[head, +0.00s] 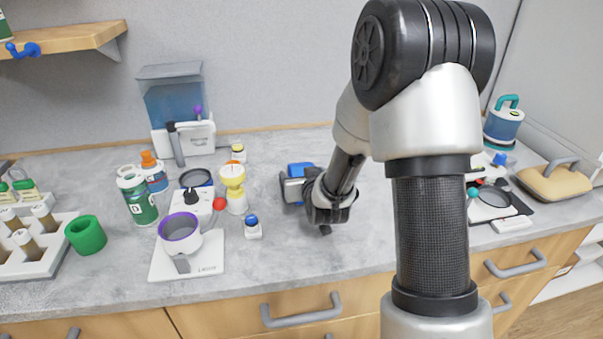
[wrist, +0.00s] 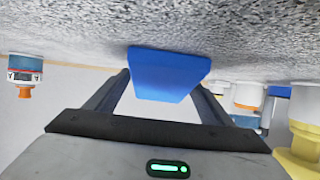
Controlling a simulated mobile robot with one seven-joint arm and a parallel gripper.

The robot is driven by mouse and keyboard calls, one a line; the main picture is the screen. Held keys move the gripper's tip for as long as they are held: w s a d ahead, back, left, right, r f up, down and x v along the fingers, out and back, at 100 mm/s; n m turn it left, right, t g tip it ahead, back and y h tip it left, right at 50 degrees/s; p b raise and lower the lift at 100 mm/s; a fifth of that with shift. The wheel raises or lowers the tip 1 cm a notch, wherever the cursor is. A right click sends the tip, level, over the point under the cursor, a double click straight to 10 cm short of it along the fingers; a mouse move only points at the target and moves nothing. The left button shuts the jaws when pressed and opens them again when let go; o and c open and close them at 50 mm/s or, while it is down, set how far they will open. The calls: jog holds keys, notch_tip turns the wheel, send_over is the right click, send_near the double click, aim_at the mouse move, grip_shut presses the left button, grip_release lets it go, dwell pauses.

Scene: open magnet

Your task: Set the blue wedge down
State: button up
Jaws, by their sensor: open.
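The blue wedge (head: 300,169) is on the grey counter at the middle of the head view, partly hidden by my gripper (head: 292,188). In the wrist view the wedge (wrist: 168,73) lies between the two fingers of my gripper (wrist: 165,84), its upper edge in the picture against the speckled counter surface. The fingers are open, one on each side of it. Small gaps seem to show beside the wedge, but I cannot tell if either finger touches it.
Left of the wedge stand a small white jar with a blue top (head: 253,227), a yellow-and-white container (head: 234,186) and a white device with a purple-rimmed cup (head: 181,238). The grey counter (head: 300,240) is bare in front of my gripper.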

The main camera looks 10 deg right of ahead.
jog(key=shift+s, duration=0.1)
jog(key=shift+r, duration=0.1)
jog(key=c, duration=1.2)
